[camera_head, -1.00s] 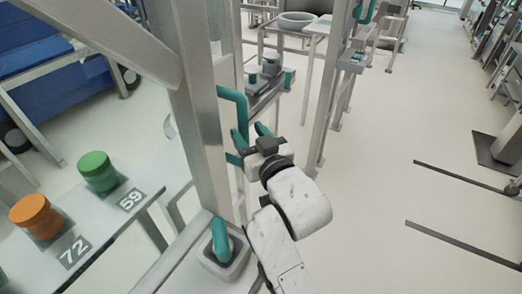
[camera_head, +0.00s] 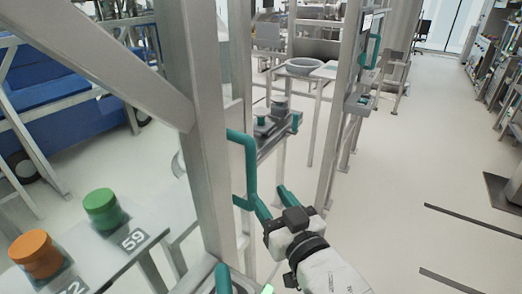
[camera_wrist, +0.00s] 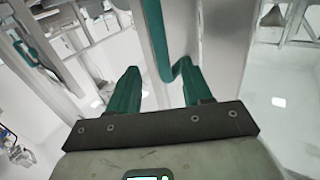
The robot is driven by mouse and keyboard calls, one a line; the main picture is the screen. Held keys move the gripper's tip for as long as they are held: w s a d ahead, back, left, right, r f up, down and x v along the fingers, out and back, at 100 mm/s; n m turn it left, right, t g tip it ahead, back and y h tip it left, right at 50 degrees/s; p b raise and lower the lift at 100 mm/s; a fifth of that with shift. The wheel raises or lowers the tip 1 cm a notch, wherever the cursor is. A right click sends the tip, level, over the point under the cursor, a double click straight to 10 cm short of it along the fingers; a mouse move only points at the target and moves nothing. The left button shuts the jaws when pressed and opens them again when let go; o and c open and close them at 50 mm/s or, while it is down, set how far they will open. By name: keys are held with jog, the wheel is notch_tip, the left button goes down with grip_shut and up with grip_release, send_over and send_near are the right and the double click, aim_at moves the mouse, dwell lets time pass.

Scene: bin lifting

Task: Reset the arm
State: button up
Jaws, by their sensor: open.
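My gripper (camera_head: 274,202) is open, with two teal fingers, in the lower middle of the head view. It is just right of a grey metal post (camera_head: 200,130) that carries a bent teal handle (camera_head: 250,165). In the wrist view my gripper (camera_wrist: 160,80) has its fingers spread, with nothing held between them. The teal handle (camera_wrist: 157,40) runs down behind the gap between the fingers there. I cannot tell how far the fingertips are from it. My white arm extends to the lower right of the head view.
A green container (camera_head: 104,210) and an orange container (camera_head: 36,253) stand on a numbered shelf at left. A second metal post (camera_head: 338,130) with a teal handle (camera_head: 374,50) stands right of the gripper. Open floor (camera_head: 420,150) lies further right.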

jog(key=s+d+f+m+g+h, duration=0.1)
jog(key=s+d+f+g+h, duration=0.1)
jog(key=s+d+f, duration=0.3)
jog(key=s+d+f+m+g+h, duration=0.1)
jog(key=s+d+f+g, duration=0.2)
jog(key=f, duration=0.5)
jog(key=s+d+f+g+h, duration=0.2)
jog(key=d+f, duration=0.3)
jog(key=f, duration=0.1)
jog(key=s+d+f+g, duration=0.3)
jog(key=s, duration=0.4)
jog(key=s+d+f+m+g+h, duration=0.1)
jog(key=s+d+f+g, duration=0.2)
jog(key=s, duration=0.5)
jog(key=s+d+f+m+g, duration=0.1)
jog(key=s+d+f+g, duration=0.1)
jog(key=s, duration=0.5)
notch_tip(320, 180, down, 2)
jog(key=shift+s+d+f+g, duration=0.15)
jog(key=shift+d+g, duration=0.25)
jog(key=shift+g, duration=0.1)
